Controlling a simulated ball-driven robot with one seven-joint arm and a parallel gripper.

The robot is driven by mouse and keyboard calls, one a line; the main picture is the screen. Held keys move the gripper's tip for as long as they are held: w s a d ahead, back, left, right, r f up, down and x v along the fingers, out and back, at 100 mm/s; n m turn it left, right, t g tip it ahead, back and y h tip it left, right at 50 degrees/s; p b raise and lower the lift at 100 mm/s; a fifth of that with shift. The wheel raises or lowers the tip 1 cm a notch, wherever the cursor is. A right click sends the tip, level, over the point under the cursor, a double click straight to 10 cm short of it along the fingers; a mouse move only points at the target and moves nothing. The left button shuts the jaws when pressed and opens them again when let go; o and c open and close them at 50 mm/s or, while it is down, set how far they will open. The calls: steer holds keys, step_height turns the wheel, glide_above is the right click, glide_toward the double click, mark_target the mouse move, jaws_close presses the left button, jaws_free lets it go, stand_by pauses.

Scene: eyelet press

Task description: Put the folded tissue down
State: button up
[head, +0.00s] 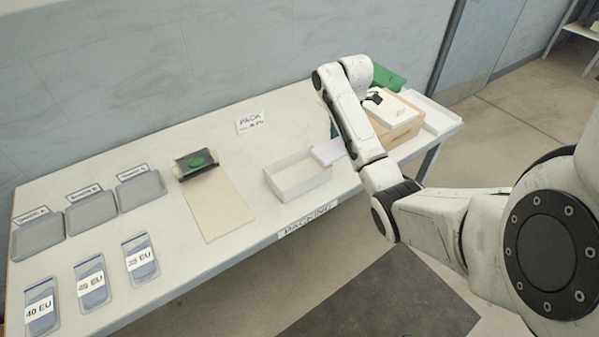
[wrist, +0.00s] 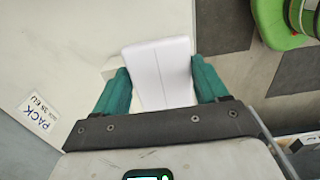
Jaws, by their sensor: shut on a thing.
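The folded tissue (wrist: 160,85) is a flat white rectangle with a crease line, between the two teal fingers of my gripper (wrist: 160,68). My gripper is shut on it. In the head view the folded tissue (head: 327,153) shows pale at the right end of an open white box (head: 284,194), partly over its rim. My arm hides most of the gripper there. The part of the box's inside that shows looks empty. I cannot tell how high the tissue is above the box or table.
A cardboard box (head: 403,132) with a white item on top and a white tray (head: 436,115) stand to the right. A beige sheet (head: 218,205) lies left of the box. Grey trays (head: 90,211) and labelled pouches (head: 91,282) are farther left. Bare table surrounds the PACK card (head: 250,122).

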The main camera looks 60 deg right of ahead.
mark_target(321, 146)
steer(key=w+a+f, duration=0.1)
steer(key=w, duration=0.3)
steer(key=w+a+f, duration=0.1)
steer(key=shift+w+a+f+p, duration=0.3)
steer(key=shift+w+f, duration=0.05)
steer(key=shift+w, duration=0.05)
steer(key=w+f, duration=0.1)
steer(key=f, duration=0.1)
steer(key=w+a+f, duration=0.1)
steer(key=f, duration=0.1)
steer(key=shift+w+a, duration=0.1)
steer(key=shift+w, duration=0.25)
steer(key=shift+w+a+f, duration=0.15)
steer(key=shift+w+f, duration=0.2)
steer(key=shift+f, duration=0.15)
steer(key=shift+w+a+f, duration=0.1)
steer(key=shift+w+f, duration=0.05)
steer(key=shift+f, duration=0.85)
steer(key=shift+w+a+f, duration=0.1)
steer(key=shift+w+f, duration=0.05)
steer(key=shift+f, duration=0.8)
steer(key=shift+f, duration=0.1)
steer(key=o, duration=0.6)
steer(key=shift+c, duration=0.2)
steer(key=shift+o, duration=0.9)
